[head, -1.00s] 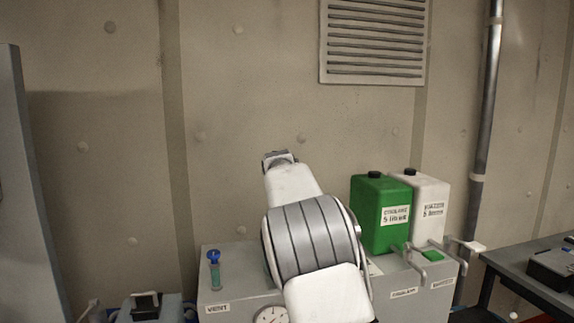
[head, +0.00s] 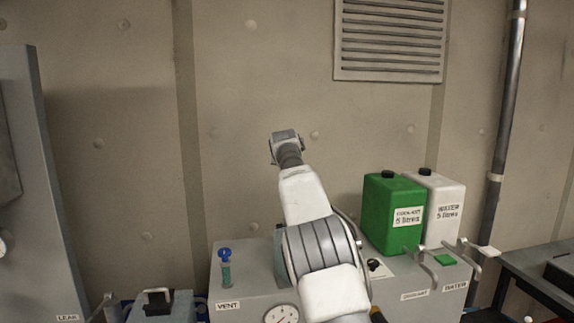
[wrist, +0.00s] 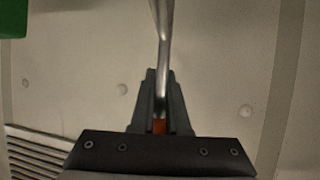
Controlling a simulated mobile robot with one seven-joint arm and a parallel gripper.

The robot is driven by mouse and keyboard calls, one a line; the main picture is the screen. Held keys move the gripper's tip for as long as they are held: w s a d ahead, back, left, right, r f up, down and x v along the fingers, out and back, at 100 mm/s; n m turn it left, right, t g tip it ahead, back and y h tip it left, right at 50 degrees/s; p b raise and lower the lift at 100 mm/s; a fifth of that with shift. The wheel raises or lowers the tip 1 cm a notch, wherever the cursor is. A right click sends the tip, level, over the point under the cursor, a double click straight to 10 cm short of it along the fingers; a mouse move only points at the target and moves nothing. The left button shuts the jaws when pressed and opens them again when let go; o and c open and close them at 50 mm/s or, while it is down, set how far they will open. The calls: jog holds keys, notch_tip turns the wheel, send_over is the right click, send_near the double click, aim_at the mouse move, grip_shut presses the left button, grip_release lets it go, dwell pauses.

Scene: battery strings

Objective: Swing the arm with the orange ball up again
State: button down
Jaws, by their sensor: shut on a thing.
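My gripper (wrist: 160,78) is shut in the wrist view, its two dark fingers close around the end of a silver metal arm (wrist: 163,38). The metal arm runs from the fingers to the top edge of the picture. A small patch of the orange ball (wrist: 159,126) shows between the fingers near the palm; the rest is hidden by the fingers. In the head view my own arm reaches up in front of the wall, and its links hide the gripper, the metal arm and the ball.
A grey cabinet (head: 240,265) with a gauge (head: 282,315) and a blue-capped vial (head: 225,267) stands below. Green (head: 393,212) and white (head: 440,205) canisters stand on its right, close to my arm. The wall above is clear up to the vent grille (head: 390,40).

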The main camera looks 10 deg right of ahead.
jog(key=shift+w+f, duration=0.1)
jog(key=shift+w, duration=0.15)
dwell(0.5)
jog(key=c, duration=0.9)
grip_release()
jog(key=shift+s, duration=0.1)
jog(key=b+v, duration=0.2)
jog(key=v, duration=0.3)
jog(key=b+v, duration=0.3)
jog(key=v, duration=0.3)
jog(key=b+v, duration=0.3)
jog(key=v, duration=0.3)
jog(key=shift+r, duration=0.35)
